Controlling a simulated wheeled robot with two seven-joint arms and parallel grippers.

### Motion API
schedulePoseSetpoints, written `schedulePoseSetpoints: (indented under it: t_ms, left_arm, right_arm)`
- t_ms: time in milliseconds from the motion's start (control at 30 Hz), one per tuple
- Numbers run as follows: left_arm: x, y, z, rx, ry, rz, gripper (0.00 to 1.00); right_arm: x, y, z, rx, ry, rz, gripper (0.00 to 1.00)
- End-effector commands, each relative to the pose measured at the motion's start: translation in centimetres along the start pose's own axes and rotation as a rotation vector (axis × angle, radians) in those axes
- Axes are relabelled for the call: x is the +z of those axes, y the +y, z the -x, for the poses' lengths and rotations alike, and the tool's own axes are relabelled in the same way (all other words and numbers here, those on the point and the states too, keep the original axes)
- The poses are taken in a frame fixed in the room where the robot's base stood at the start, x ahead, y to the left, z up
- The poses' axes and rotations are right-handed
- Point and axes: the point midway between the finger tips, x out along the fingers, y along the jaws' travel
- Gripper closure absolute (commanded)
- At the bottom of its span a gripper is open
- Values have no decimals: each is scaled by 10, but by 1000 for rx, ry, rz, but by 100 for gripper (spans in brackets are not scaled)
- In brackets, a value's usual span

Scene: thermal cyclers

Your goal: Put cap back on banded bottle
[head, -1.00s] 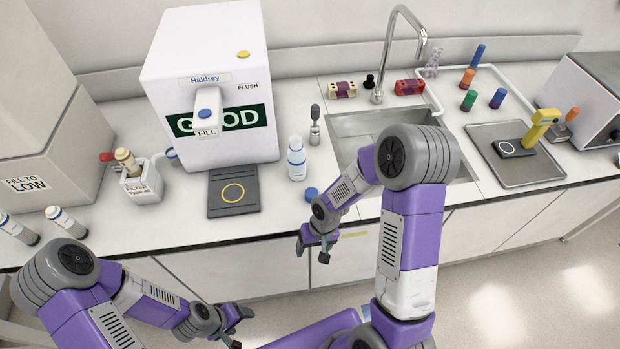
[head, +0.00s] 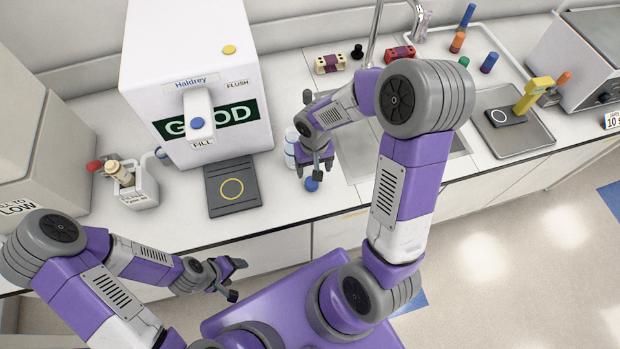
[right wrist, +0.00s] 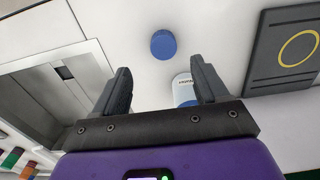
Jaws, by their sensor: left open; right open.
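In the right wrist view the bottle (right wrist: 182,82) is partly behind the right-hand finger. The blue cap (head: 312,184) lies on the counter near the front edge, just below my right gripper in the head view. The cap (right wrist: 163,44) shows whole in the right wrist view, beyond the fingertips. My right gripper (head: 315,168) is open and empty, above the counter. My left gripper (head: 237,280) is open and empty, in front of the counter.
A dispenser (head: 193,70) stands behind a dark pad (head: 232,208) with a yellow ring. The sink (head: 352,160) is right of the bottle. A metal tray (head: 530,135) and several coloured tubes are farther right. A filter holder (head: 135,188) stands left.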

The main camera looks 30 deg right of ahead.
Motion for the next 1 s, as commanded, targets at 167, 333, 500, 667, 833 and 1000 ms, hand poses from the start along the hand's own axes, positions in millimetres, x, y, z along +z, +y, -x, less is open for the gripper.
schedulePoseSetpoints:
  t_ms: [167, 333, 500, 667, 833, 1000]
  left_arm:
    - [0, 0, -1, 0, 0, 0, 33]
    - [0, -1, -2, 0, 1, 0, 33]
    - [0, -1, -2, 0, 1, 0, 33]
    - [0, -1, -2, 0, 1, 0, 33]
    - [0, -1, -3, 0, 1, 0, 33]
    - [-1, -2, -4, 0, 1, 0, 33]
  right_arm:
    - [0, 0, -10, 0, -3, 1, 27]
    - [0, -1, -24, 0, -1, 1, 27]
    - [0, -1, -24, -1, 0, 0, 27]
    - [1, -2, -32, 0, -3, 2, 27]
    - [3, -5, -58, 0, -5, 3, 27]
    - [2, -5, -75, 0, -1, 0, 27]
